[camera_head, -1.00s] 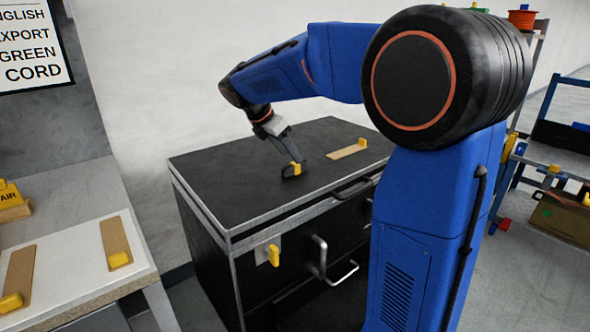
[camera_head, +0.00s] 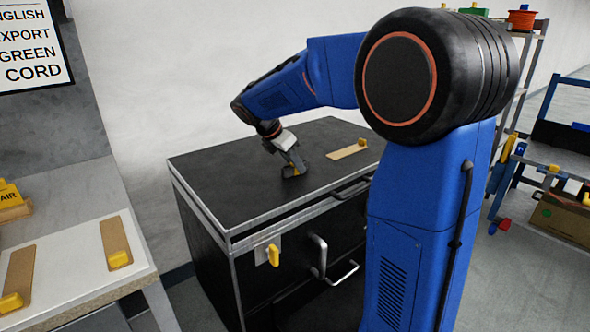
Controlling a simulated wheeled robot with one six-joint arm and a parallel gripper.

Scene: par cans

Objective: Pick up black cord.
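A small dark piece (camera_head: 293,173), which looks like the black cord with a yellow part, sits on the black top of the cabinet (camera_head: 235,190). My gripper (camera_head: 291,166) points down at it from above, its fingers at or beside the piece. They cover most of its yellow part. The view is too small to tell whether the fingers are closed on it or only around it.
A tan strip with a yellow block (camera_head: 349,150) lies on the cabinet top to the right. A white table (camera_head: 75,258) at left holds two similar strips. A sign (camera_head: 35,45) mentions green cord. A shelf (camera_head: 560,160) stands at right.

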